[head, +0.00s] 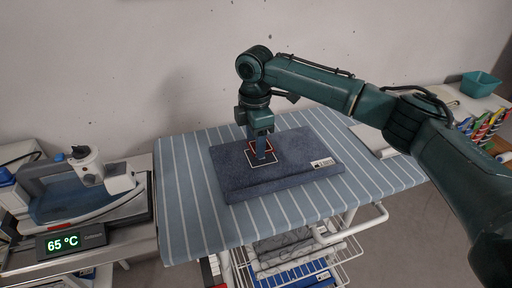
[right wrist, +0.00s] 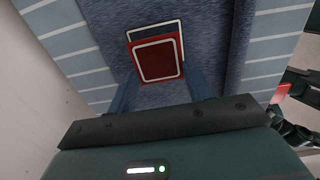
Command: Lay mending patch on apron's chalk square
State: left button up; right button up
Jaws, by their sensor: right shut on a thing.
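The mending patch (right wrist: 158,62) is red with a pale inner outline. It also shows in the head view (head: 254,149), partly behind my right gripper (head: 263,157). The gripper points down, shut on the patch, with a finger at each side in the right wrist view. The dark blue apron (head: 228,177) lies flat on the striped board. I cannot tell whether the patch touches the cloth. My left gripper is out of view.
The striped ironing board (head: 182,190) has free room around the apron. An iron (head: 85,185) stands on a station reading 65 °C at left. A teal bin (head: 481,84) and colourful spools (head: 485,125) are at far right. A wire rack (head: 300,262) hangs below.

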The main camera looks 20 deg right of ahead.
aim_at(255, 158)
notch_tip(255, 158, down, 3)
jog(key=shift+r, duration=0.1)
jog(key=shift+s+f, duration=0.1)
jog(key=shift+f, duration=0.2)
jog(key=shift+s+f+p, duration=0.15)
jog(key=shift+f+p, duration=0.2)
jog(key=shift+f, duration=0.05)
jog(key=o, duration=0.9)
jog(key=shift+f, duration=0.15)
jog(key=shift+o, duration=0.2)
jog(key=shift+r+b, duration=0.35)
jog(key=shift+b, duration=0.15)
notch_tip(255, 158, up, 13)
jog(key=shift+w, duration=0.2)
